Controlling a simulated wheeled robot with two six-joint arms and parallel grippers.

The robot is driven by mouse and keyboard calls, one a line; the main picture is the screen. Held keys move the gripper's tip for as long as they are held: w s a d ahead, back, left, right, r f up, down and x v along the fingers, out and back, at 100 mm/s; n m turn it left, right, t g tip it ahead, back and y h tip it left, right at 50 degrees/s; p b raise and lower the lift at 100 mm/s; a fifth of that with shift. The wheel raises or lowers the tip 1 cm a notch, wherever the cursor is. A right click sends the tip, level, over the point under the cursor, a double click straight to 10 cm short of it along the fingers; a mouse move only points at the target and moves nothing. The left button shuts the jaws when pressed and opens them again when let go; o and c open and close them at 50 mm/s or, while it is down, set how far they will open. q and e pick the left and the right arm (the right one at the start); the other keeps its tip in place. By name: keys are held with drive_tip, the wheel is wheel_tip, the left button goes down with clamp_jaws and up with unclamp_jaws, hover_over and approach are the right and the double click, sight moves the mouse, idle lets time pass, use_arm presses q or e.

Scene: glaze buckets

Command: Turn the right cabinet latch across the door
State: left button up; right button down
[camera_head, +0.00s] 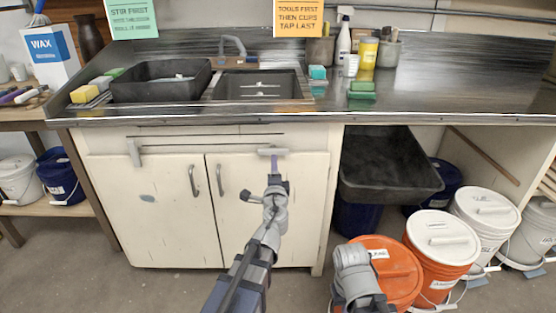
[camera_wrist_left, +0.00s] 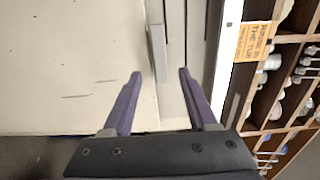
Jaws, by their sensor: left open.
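The right cabinet latch (camera_head: 272,152) is a grey bar lying level at the top of the right cabinet door (camera_head: 262,215), along the door's upper edge. My left gripper (camera_head: 274,160) is in front of it and partly hides it. In the left wrist view the latch (camera_wrist_left: 158,55) reaches in between the two purple fingertips of the open left gripper (camera_wrist_left: 157,72), with a gap on both sides. I cannot tell whether a finger touches it. The left cabinet latch (camera_head: 134,152) stands upright across the top of the left door (camera_head: 155,220).
The steel counter (camera_head: 200,115) overhangs the cabinet top. Two curved door handles (camera_head: 219,180) stick out. The floor before the left door is clear.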

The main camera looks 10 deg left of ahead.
sight(273, 152)
use_arm(q)
drive_tip(key=x, duration=0.7)
drive_tip(key=shift+w, duration=0.2)
drive_tip(key=shift+a, duration=0.15)
clamp_jaws()
